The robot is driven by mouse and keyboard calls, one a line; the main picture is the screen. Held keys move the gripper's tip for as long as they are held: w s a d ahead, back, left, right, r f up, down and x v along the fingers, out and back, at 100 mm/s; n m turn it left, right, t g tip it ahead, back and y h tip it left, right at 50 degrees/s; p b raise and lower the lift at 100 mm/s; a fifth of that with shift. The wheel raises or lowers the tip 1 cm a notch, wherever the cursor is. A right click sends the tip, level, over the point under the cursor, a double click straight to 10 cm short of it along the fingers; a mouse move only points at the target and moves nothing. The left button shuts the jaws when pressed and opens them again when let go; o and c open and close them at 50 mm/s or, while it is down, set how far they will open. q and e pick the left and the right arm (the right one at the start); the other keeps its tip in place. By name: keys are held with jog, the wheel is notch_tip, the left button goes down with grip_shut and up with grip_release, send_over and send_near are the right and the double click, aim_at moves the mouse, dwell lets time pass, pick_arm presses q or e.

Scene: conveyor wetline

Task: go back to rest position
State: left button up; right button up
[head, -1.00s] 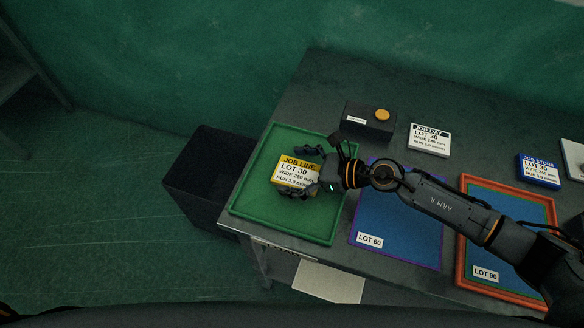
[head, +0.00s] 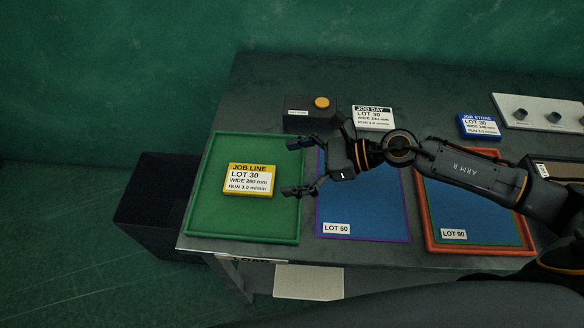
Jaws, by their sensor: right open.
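My right gripper (head: 296,168) is open and empty in the head view. Its fingers point left over the right edge of the green tray (head: 208,220). A yellow JOB LINE card block (head: 249,179), marked LOT 30, lies flat in the green tray, a little left of the fingertips and apart from them. My right arm comes in from the right, above the blue LOT 60 tray (head: 362,222) and the orange-rimmed LOT 90 tray (head: 527,246). My left gripper is not in view.
Behind the trays stand a dark box with an orange button (head: 322,103), a white JOB DAY block (head: 373,118), a blue JOB STORE block (head: 479,126) and a panel with knobs (head: 535,112). A dark bin (head: 150,205) stands left of the table.

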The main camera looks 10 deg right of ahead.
jog(key=shift+s+d+r, duration=0.1)
jog(key=shift+d+r, duration=0.05)
jog(key=shift+d, duration=0.05)
dwell(0.4)
